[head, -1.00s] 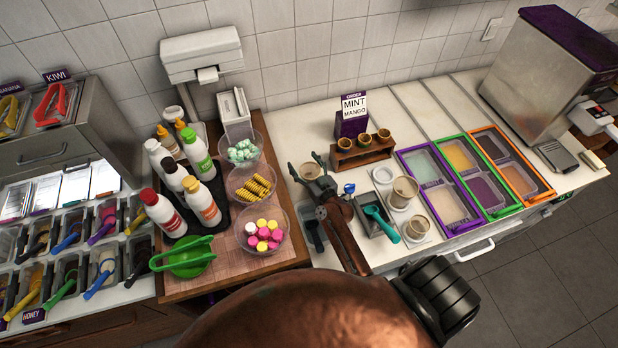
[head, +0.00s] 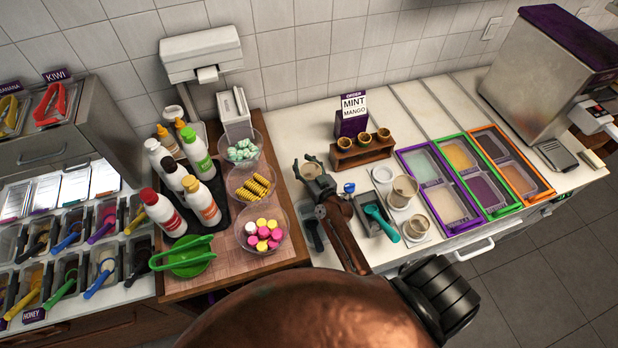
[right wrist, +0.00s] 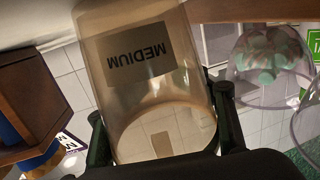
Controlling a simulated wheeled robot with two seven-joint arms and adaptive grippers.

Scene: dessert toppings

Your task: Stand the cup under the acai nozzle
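A clear medium cup (right wrist: 150,95) fills the middle of the right wrist view, its MEDIUM label upside down there. The fingers of my right gripper (right wrist: 163,128) lie against both its sides and appear closed on it. In the head view my right gripper (head: 309,170) is at the back left of the white counter, around the small-looking cup (head: 313,171). Whether the cup's base touches the counter is hidden. A steel machine (head: 535,85) with a purple top stands at the far right, with a drip tray (head: 557,155) before it. Its nozzle cannot be made out clearly. My left gripper is not in view.
A wooden cone stand (head: 362,153) and a MINT MANGO sign (head: 352,118) stand right of the gripper. Other cups (head: 404,190), a teal scoop (head: 380,220) and framed topping bins (head: 440,190) lie between it and the machine. Topping bowls (head: 262,228) are to the left.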

